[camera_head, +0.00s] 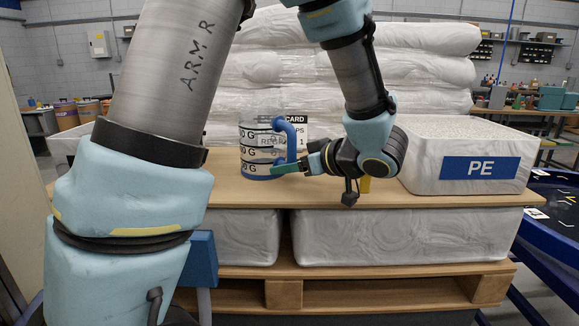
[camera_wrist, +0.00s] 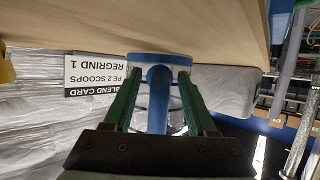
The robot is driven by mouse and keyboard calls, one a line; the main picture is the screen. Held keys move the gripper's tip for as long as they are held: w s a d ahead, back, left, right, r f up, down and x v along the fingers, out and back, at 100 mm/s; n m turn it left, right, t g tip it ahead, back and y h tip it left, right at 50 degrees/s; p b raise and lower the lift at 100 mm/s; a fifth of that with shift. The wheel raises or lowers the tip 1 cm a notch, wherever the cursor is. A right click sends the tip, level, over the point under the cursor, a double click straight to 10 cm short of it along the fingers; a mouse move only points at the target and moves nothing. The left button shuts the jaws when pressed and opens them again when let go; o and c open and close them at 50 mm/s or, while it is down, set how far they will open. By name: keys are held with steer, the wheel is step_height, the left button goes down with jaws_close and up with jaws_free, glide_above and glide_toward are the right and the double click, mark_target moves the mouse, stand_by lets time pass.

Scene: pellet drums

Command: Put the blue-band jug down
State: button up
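The blue-band jug (camera_head: 258,157) is clear with dark graduation marks, a blue band at its base and a blue handle on its right. It stands upright on the wooden board (camera_head: 345,192), in front of the blend card. My gripper (camera_head: 290,168) reaches in from the right at the handle. In the upside-down wrist view, the blue handle (camera_wrist: 158,98) lies between my two green fingers (camera_wrist: 158,88), with a gap on each side. The gripper looks open around the handle. The jug's blue base (camera_wrist: 160,61) meets the board there.
The blend card (camera_head: 298,131) stands just behind the jug; it also shows in the wrist view (camera_wrist: 95,75). A white bin labelled PE (camera_head: 432,150) is right of my wrist. Wrapped sacks (camera_head: 420,72) rise behind. Bare board lies in front of the jug.

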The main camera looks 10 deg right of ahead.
steer(key=shift+r, duration=0.25)
steer(key=b+v, duration=0.2)
steer(key=v, duration=1)
steer(key=shift+d+f, duration=0.1)
steer(key=shift+f, duration=0.05)
